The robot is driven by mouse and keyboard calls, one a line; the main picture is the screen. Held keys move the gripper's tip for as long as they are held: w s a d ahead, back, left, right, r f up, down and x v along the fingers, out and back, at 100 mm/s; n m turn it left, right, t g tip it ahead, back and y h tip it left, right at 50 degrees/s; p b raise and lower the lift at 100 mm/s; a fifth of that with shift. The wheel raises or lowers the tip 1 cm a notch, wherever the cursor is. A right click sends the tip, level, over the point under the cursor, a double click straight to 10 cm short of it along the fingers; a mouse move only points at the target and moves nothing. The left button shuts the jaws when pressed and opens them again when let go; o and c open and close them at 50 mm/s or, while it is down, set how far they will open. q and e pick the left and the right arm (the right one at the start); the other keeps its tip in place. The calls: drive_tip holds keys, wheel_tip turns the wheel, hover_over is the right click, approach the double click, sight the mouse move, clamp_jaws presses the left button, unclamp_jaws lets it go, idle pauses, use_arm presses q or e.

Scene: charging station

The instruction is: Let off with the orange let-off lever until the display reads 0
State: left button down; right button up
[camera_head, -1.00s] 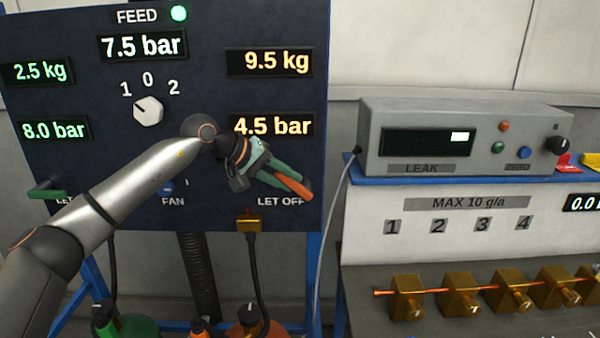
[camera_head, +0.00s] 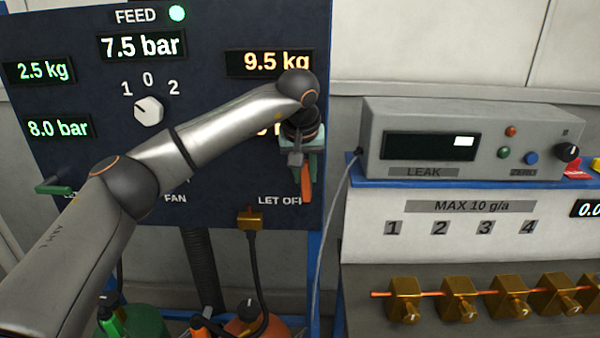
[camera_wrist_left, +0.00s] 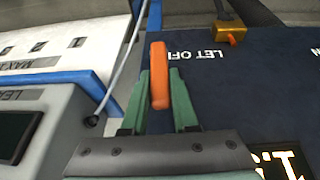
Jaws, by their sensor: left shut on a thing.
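The orange let-off lever (camera_head: 306,184) points almost straight down near the right edge of the dark panel, above right of the LET OFF label. My left gripper (camera_head: 303,172) is shut on it. In the left wrist view the lever (camera_wrist_left: 160,75) sits between the two green fingers (camera_wrist_left: 162,92), its free end reaching past them. The lower right orange display (camera_head: 264,130) is mostly covered by my arm, so its reading cannot be told. Part of a lit display (camera_wrist_left: 278,162) shows upside down at the wrist view's corner. My right gripper is not in view.
The panel (camera_head: 60,100) also shows 9.5 kg, 7.5 bar, 2.5 kg and 8.0 bar, with a feed knob (camera_head: 149,111). A brass fitting (camera_head: 250,219) with a hose is below LET OFF. A grey leak meter (camera_head: 475,140) on a blue-edged bench stands close right.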

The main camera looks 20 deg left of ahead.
use_arm(q)
drive_tip(key=shift+d+y, duration=0.15)
drive_tip(key=shift+y, duration=0.25)
drive_tip(key=c, duration=0.7)
unclamp_jaws()
drive_tip(key=shift+w, duration=0.1)
drive_tip(key=b+v, duration=0.1)
drive_tip(key=v, duration=1.1)
drive_tip(key=shift+d+r, duration=0.1)
drive_tip(key=shift+r, duration=0.2)
drive_tip(key=shift+f, duration=0.1)
